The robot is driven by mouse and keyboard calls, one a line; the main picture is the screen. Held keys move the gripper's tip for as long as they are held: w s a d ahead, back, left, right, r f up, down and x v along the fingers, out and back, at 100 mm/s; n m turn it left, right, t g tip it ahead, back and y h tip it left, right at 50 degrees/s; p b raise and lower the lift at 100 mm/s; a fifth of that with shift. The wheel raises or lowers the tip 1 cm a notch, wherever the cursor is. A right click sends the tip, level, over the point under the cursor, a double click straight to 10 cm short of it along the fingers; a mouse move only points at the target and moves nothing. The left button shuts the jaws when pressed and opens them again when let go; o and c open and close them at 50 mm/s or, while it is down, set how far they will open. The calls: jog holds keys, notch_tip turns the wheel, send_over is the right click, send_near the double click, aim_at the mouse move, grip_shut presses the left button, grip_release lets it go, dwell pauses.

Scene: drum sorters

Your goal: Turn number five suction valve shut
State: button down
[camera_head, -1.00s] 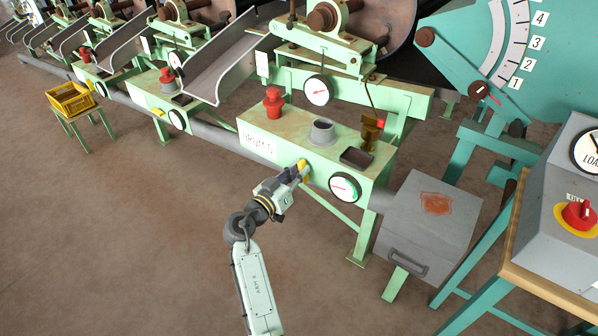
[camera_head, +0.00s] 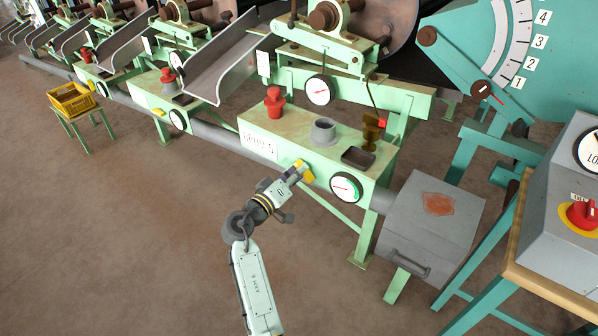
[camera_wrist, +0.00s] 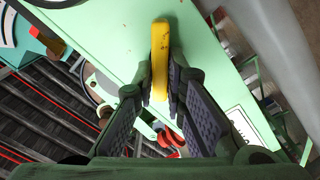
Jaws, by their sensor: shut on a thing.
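The number five suction valve's yellow lever (camera_head: 307,172) is on the front of the pale green box labelled DRUM 5 (camera_head: 258,148), left of a white dial. My gripper (camera_head: 299,171) reaches it from the lower left. In the wrist view the yellow lever (camera_wrist: 160,50) runs between my two dark finger pads, and my gripper (camera_wrist: 162,88) is shut on it. The lever's pivot is not clear behind the fingers.
A round dial (camera_head: 346,187) with a green and red face is close right of the lever. A grey pipe (camera_head: 235,140) runs along the front. A grey box (camera_head: 430,225) stands at the right.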

jog(key=shift+a+f+n+p, duration=0.15)
jog(key=shift+n+p, duration=0.4)
jog(key=shift+n, duration=1.25)
jog(key=shift+d+f+n+p, duration=0.15)
jog(key=shift+n+p, duration=0.4)
jog(key=shift+n, duration=1.25)
jog(key=shift+a, duration=0.1)
jog(key=c, duration=1.6)
grip_release()
jog(key=shift+c, duration=0.2)
jog(key=shift+a, duration=0.1)
jog(key=v, duration=1.2)
